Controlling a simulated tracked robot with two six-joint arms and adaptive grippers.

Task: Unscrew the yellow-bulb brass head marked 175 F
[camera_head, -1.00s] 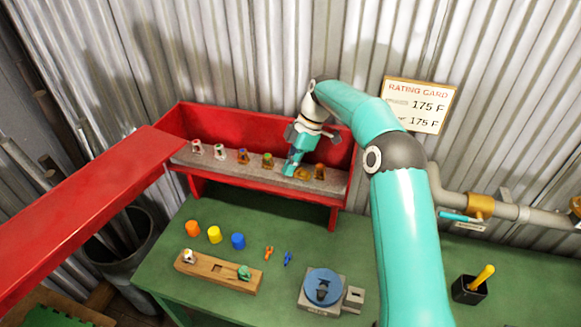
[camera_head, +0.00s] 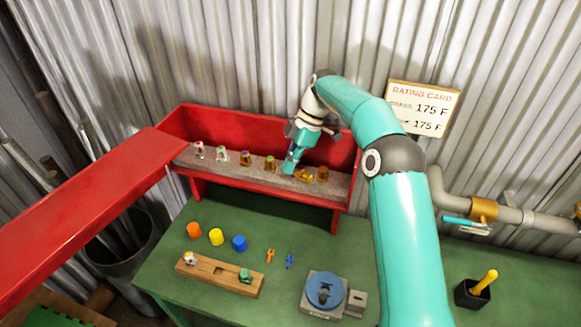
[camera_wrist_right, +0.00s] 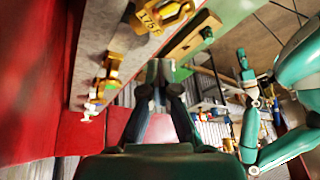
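A row of small sprinkler heads stands on the grey ledge (camera_head: 228,172) of the red trough. My right gripper (camera_head: 290,168) points down at the ledge, and its fingertips look close together with nothing clear between them. Just right of it a brass head (camera_head: 305,176) lies tilted, close to the fingertips; I cannot tell if they touch. Another brass head (camera_head: 322,173) stands upright at the row's right end. In the right wrist view a brass piece marked 175 (camera_wrist_right: 150,20) shows beyond the fingertips (camera_wrist_right: 160,72). Its bulb colour is not clear. My left gripper (camera_wrist_right: 244,62) shows small in that view.
The rating card (camera_head: 424,107) on the wall reads 175 F twice. On the green table are orange, yellow and blue caps (camera_head: 216,236), a wooden block (camera_head: 220,275) with two heads, small clips (camera_head: 270,255), and a blue round fixture (camera_head: 325,289). A pipe (camera_head: 510,214) runs at right.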

